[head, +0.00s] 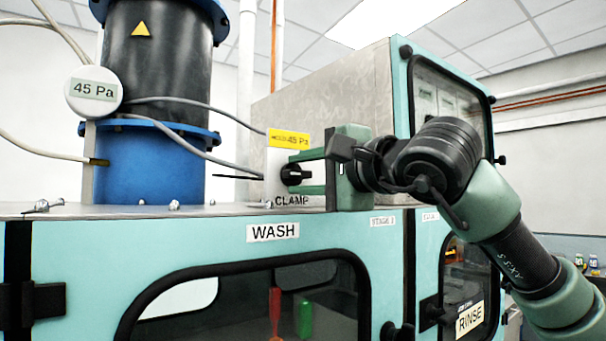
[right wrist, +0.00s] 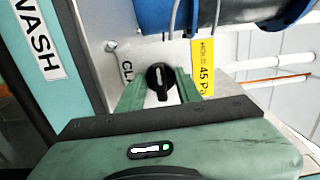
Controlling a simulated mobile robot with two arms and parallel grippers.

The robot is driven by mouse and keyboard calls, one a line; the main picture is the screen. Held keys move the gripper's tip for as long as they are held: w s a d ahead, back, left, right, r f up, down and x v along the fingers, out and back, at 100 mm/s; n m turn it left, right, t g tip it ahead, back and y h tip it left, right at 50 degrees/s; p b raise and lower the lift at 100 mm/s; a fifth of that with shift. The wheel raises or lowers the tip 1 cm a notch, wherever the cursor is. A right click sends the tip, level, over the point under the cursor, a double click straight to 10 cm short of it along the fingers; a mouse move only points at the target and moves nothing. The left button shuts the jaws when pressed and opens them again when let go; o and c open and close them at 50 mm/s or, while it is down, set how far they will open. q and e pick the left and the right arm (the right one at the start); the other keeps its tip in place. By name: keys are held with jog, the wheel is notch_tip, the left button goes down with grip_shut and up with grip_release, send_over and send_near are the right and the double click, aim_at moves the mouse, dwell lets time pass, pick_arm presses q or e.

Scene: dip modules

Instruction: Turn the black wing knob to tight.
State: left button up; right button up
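The black wing knob (head: 294,175) is on a pale upright plate above the CLAMP label (head: 292,201). It also shows in the right wrist view (right wrist: 160,78), with a pale mark on its wing. My right gripper (head: 303,173) comes in from the right, its green fingers above and below the knob in the head view. In the right wrist view the fingers (right wrist: 160,90) lie on either side of the knob, with gaps visible. The gripper looks open; I cannot tell whether a finger touches the knob. No tight marking is readable. My left gripper is not in view.
A yellow 45 Pa tag (head: 288,138) is just above the knob. A blue and black cylinder (head: 150,165) with grey cables and a round 45 Pa gauge (head: 94,91) stands to the left. The WASH cabinet (head: 220,262) is below, and a grey box (head: 325,90) stands behind.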

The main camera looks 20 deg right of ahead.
jog(key=shift+s, duration=0.15)
jog(key=shift+s+d+f, duration=0.1)
jog(key=shift+s+d, duration=0.1)
jog(key=shift+s, duration=0.15)
jog(key=b+v, duration=0.2)
jog(key=v, duration=0.4)
jog(key=shift+s+b, duration=0.35)
jog(key=shift+s, duration=0.05)
jog(key=shift+d, duration=0.1)
